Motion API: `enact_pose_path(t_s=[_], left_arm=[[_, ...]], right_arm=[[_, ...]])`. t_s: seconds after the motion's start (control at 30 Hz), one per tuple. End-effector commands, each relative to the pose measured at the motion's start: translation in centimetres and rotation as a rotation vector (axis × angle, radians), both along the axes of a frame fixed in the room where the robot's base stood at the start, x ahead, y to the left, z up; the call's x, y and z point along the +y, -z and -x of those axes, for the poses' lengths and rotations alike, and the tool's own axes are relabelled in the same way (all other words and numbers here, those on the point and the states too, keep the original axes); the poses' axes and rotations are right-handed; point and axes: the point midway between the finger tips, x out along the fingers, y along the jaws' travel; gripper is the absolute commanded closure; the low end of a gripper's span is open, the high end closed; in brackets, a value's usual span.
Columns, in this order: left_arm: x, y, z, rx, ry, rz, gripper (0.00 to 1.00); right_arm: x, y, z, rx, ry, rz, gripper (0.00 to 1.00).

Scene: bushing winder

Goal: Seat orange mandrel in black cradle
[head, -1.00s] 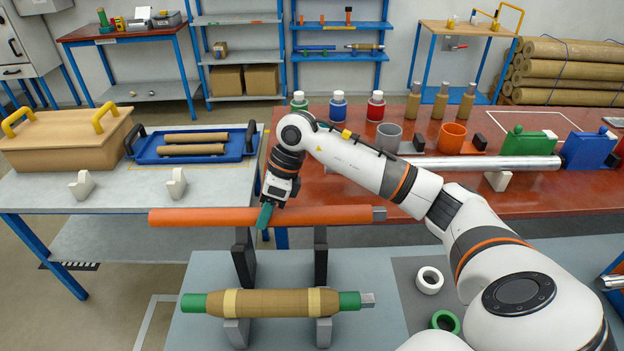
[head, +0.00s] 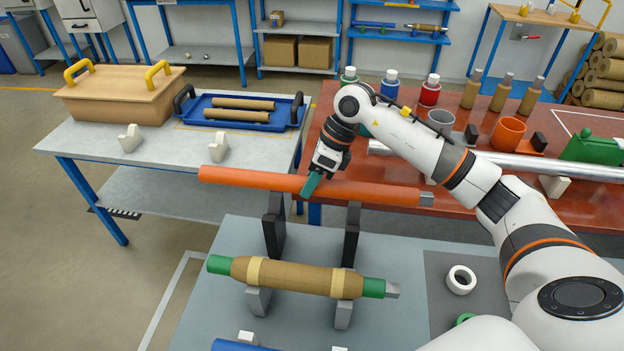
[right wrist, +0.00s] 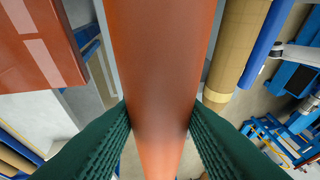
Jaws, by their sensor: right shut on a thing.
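The orange mandrel (head: 240,178) is a long bar with a grey square end, lying crosswise in the head view. My right gripper (head: 312,184) is shut on it near its middle. In the right wrist view the mandrel (right wrist: 159,60) runs between the green fingers (right wrist: 160,125). The black cradle's two dark posts, left (head: 273,232) and right (head: 350,240), show below the mandrel, which overlaps their tops in the picture. I cannot tell whether it touches them. My left gripper is not in view.
A brown-wrapped, green-ended roll (head: 300,277) rests on grey supports in front of the black posts. A silver bar (head: 500,162) and cups stand on the red table (head: 430,208). A blue tray (head: 240,124) and wooden box (head: 115,98) sit on the left table.

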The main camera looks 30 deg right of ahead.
Motion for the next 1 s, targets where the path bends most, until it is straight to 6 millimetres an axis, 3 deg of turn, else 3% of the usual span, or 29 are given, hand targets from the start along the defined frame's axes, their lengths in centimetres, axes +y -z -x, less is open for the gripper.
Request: enact_pose_path(t_s=[1.0], left_arm=[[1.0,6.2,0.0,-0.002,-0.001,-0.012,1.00]], right_arm=[[0.0,7.1,-0.1,-0.003,0.000,-0.002,1.00]])
